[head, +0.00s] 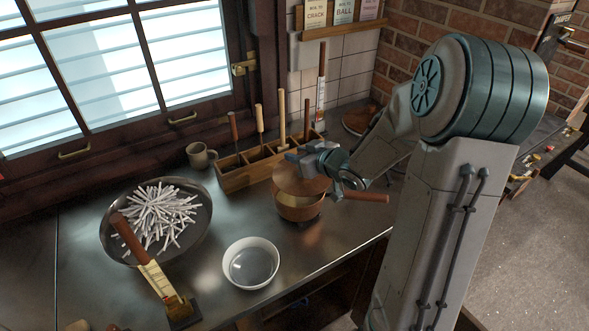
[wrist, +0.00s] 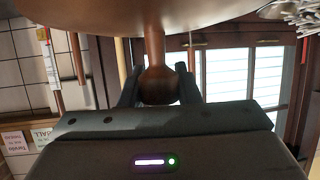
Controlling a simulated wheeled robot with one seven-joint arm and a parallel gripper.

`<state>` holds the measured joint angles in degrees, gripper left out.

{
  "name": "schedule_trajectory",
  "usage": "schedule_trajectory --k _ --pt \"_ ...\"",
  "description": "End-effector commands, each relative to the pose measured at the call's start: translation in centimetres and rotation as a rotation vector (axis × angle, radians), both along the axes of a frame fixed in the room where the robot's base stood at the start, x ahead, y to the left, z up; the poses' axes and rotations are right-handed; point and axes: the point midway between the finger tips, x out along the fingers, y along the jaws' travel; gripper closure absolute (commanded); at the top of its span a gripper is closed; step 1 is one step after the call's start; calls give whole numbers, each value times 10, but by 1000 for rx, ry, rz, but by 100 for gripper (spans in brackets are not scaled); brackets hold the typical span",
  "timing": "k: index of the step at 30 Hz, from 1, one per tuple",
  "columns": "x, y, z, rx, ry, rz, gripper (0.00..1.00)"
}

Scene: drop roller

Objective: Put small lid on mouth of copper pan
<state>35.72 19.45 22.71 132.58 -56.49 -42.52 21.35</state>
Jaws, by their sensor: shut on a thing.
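The copper pan (head: 299,210) stands on the steel counter, its wooden handle (head: 366,197) pointing right. The small copper lid (head: 302,183) is over the pan's mouth. Part of the pan's pale inside shows below the lid's near edge, so the lid looks raised or tilted there; contact at the far rim cannot be seen. My gripper (head: 298,160) is above the lid. In the wrist view, my gripper (wrist: 160,90) is shut on the lid's round knob (wrist: 158,84), with the lid's broad copper face (wrist: 160,12) at the top.
A wooden tool box (head: 235,182) with upright handles stands just behind the pan. A white bowl (head: 251,262) is front left of it. Counter between is clear.

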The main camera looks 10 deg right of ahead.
Motion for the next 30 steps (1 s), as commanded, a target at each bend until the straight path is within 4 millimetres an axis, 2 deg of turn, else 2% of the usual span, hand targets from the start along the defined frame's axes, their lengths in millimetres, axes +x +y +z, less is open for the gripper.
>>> schedule_trajectory --k 4,15,28,29,30 --pt "5 10 -6 0 -1 3 100" --pt "5 11 -45 1 0 2 100" --pt "5 11 -51 0 -1 3 100" --pt "5 11 -51 -1 -1 3 65" --pt "5 11 -50 -1 -1 3 54"
